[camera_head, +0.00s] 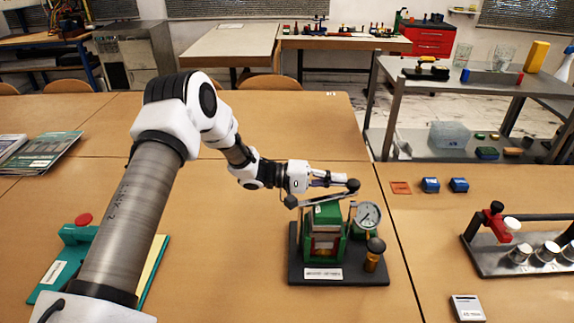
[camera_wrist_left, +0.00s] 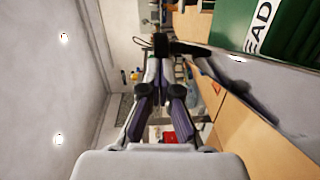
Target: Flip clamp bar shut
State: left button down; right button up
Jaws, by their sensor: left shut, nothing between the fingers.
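The gauge rig has a dark base plate (camera_head: 310,272) and a green clamp block (camera_head: 325,240). The grey clamp bar (camera_head: 322,197) lies across the top of the block, slightly tilted, with a dark knob at each end. It also shows in the left wrist view (camera_wrist_left: 262,88), close beside the fingers. My left gripper (camera_head: 342,179) is shut and empty, just above and behind the bar, near its right-hand knob (camera_head: 353,185). In the left wrist view the closed fingertips (camera_wrist_left: 158,68) are by a dark knob (camera_wrist_left: 185,48); I cannot tell whether they touch.
A pressure gauge (camera_head: 368,215) and a brass knob post (camera_head: 375,254) stand right of the block. A rack with metal cups (camera_head: 490,262) is farther right. A green fixture (camera_head: 75,235) lies at left under my arm. The table behind the rig is clear.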

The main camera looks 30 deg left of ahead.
aim_at(343, 196)
pick_arm(q)
jog(key=shift+s+d+m+g+h+p, duration=0.15)
jog(key=shift+s+d+m+g+h, duration=0.2)
jog(key=shift+d+m+g, duration=0.35)
jog(key=shift+s+d+m+g+h+p, duration=0.1)
jog(key=shift+s+d+m+g+h, duration=0.3)
jog(key=shift+g, duration=0.65)
jog(key=shift+s+d+m+g+h+p, duration=0.15)
jog(key=shift+d+m+g+h, duration=0.15)
jog(key=shift+m+g, duration=0.5)
pick_arm(e)
jog(key=shift+r, duration=0.6)
